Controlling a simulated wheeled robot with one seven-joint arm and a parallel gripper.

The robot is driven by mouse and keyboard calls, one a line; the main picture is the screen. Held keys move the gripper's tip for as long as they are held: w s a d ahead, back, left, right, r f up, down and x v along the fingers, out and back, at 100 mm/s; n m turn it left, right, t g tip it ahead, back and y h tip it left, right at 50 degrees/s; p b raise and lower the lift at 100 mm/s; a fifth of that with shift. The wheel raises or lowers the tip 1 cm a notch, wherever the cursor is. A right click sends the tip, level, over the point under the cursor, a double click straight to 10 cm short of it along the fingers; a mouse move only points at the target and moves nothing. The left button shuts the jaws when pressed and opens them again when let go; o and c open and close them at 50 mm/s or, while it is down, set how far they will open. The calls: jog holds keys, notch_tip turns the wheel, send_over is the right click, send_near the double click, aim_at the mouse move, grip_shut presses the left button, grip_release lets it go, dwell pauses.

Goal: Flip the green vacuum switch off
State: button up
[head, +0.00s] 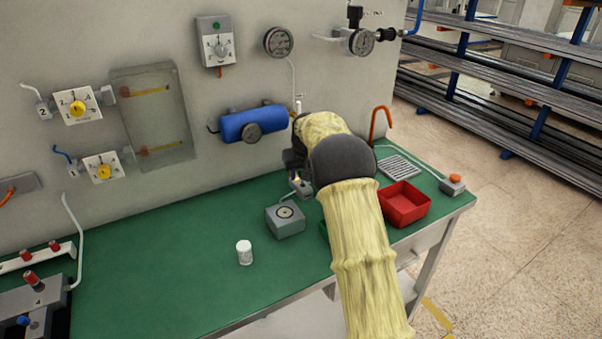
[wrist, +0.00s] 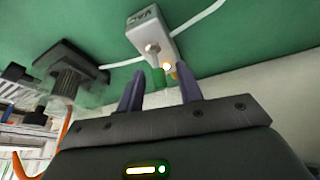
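The vacuum switch is a small grey box (wrist: 152,32) with dark lettering on top, seen in the wrist view at the upper middle. A green lever (wrist: 158,77) and a glowing warm-white lamp (wrist: 168,67) are at its near end. My gripper (wrist: 160,70) is open, with its two dark fingers on either side of the lever in the picture. I see no clear contact with the lever. In the head view the switch box (head: 302,188) shows partly beside my arm, with its lamp lit. My gripper there is mostly hidden behind my yellow-sleeved arm.
A grey box with a round dial (head: 285,221) and a white jar (head: 244,252) stand left of my arm on the green bench (head: 180,285). A red tray (head: 404,204) stands to the right. A blue tank (head: 252,124) is on the wall behind.

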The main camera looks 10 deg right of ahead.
jog(key=shift+f, duration=0.1)
jog(key=shift+c, duration=0.5)
grip_shut()
jog(key=t+b, duration=0.1)
jog(key=b, duration=0.2)
jog(key=shift+s+f, duration=0.1)
jog(key=shift+f, duration=0.1)
jog(key=t+b, duration=0.1)
jog(key=b, duration=0.4)
jog(key=s+t+y+b, duration=0.1)
jog(key=t+b, duration=0.1)
jog(key=b, duration=0.3)
jog(key=t+b, duration=0.1)
jog(key=b, duration=0.4)
jog(key=shift+s+d+f+t+y, duration=0.15)
jog(key=shift+s+d+t+y, duration=0.15)
jog(key=shift+d+y, duration=0.1)
jog(key=b, duration=0.3)
jog(key=shift+s+t+b, duration=0.15)
jog(key=shift+t+b, duration=0.2)
jog(key=shift+t, duration=0.05)
jog(key=shift+s+r+t+y+b, duration=0.1)
jog(key=shift+r+t+y+b, duration=0.3)
jog(key=shift+b, duration=0.95)
jog(key=shift+f, duration=0.1)
